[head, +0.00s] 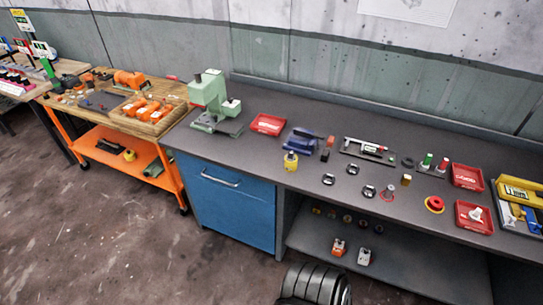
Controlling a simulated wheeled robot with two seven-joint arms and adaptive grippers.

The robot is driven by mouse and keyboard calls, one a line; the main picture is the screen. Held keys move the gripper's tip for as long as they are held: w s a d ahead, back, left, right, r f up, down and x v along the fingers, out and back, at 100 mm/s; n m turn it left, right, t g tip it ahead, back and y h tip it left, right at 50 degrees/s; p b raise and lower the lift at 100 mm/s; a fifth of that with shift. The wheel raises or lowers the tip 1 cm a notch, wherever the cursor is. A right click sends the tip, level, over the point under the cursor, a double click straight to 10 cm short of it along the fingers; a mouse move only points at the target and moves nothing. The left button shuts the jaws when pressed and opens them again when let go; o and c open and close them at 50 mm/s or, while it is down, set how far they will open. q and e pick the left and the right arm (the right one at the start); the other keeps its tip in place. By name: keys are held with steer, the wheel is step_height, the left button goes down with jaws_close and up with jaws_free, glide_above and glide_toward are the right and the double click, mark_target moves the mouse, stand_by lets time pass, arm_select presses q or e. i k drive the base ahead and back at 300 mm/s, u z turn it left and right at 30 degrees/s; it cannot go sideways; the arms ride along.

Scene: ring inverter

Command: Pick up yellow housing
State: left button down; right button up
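A small dull-yellow block (406,180) stands further right on the bench. A larger yellow piece (518,191) lies in a case at the far right, cut by the picture edge. I cannot tell for sure which one is the housing. Neither of my grippers is in view, and nothing is seen touching these parts.
A lower shelf (400,268) holds small parts. An orange cart (120,150) stands left.

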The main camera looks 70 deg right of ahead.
mark_target(290, 167)
steer(key=z, duration=0.35)
steer(key=i, duration=1.5)
steer(key=z, duration=1.65)
steer(key=i, duration=0.85)
steer(key=z, duration=1)
